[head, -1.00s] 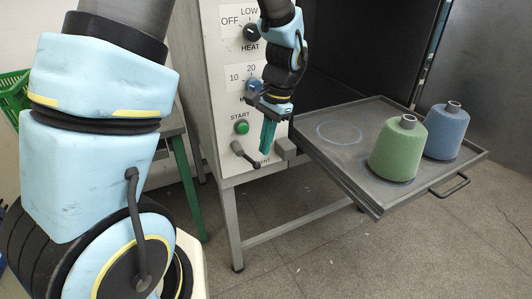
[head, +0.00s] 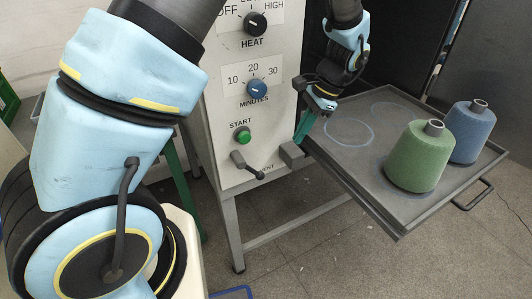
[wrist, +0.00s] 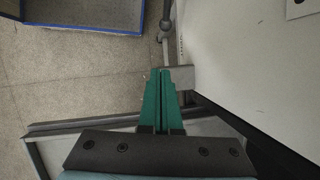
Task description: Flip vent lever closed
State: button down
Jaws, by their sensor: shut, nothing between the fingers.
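The vent lever (head: 247,166) is a dark grey handle low on the front of the white control panel (head: 232,100). It slants down to the right from its pivot, its knob end beside the partly covered VENT label. It also shows at the top of the wrist view (wrist: 166,22). My gripper (head: 299,141) is shut and empty, its green fingers pointing down to the right of the lever, close to a grey block (head: 291,155) at the tray's corner. In the wrist view the shut fingertips (wrist: 160,72) lie below the lever, apart from it.
The heat knob (head: 255,24), minutes knob (head: 257,88) and green start button (head: 243,136) sit above the lever. A dark tray (head: 345,165) juts out at right, bearing a green cone (head: 416,160) and a blue cone (head: 471,135). A blue-edged bin (wrist: 88,31) is on the floor.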

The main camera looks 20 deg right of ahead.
aim_at(252, 170)
jog(key=shift+w+a+r+p+x, duration=0.15)
jog(key=shift+a+p+x, duration=0.45)
jog(key=shift+x, duration=1.55)
jog(key=shift+w+a+r+p+x, duration=0.1)
jog(key=shift+a+r+p+x, duration=0.15)
jog(key=shift+p+x, duration=1.3)
jog(key=shift+w+a+r+p+x, duration=0.15)
jog(key=shift+a+x, duration=0.3)
jog(key=shift+x, duration=2.3)
jog(key=shift+s+f, duration=0.1)
jog(key=shift+f, duration=0.1)
